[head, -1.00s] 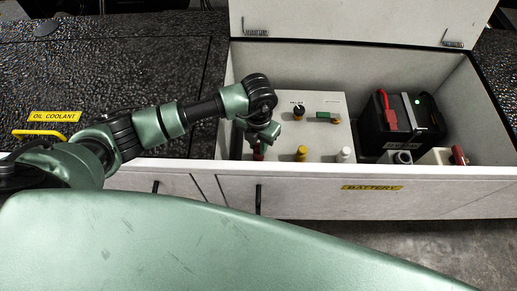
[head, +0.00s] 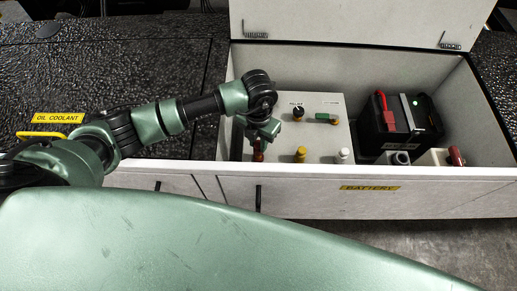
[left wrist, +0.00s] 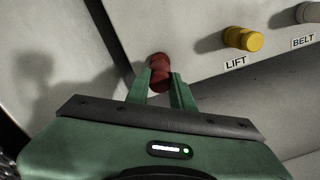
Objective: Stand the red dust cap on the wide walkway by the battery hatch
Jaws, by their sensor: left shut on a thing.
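The red dust cap (left wrist: 160,73) is between the fingers of my left gripper (left wrist: 165,92) in the left wrist view, close to the pale panel. I cannot tell whether it still touches its fitting. In the head view my left gripper (head: 260,142) points down into the open battery hatch (head: 360,172), with a bit of the red cap (head: 258,155) below it. The dark textured walkway (head: 130,75) lies left of the hatch. My right gripper is not in view.
The pale panel (head: 282,118) carries a yellow cap (head: 300,154), a white cap (head: 342,155), a black knob (head: 298,114) and a green part. A black battery (head: 402,125) stands to the right. The hatch lid (head: 350,20) is open. A yellow handle (head: 40,135) sits on the walkway's front left.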

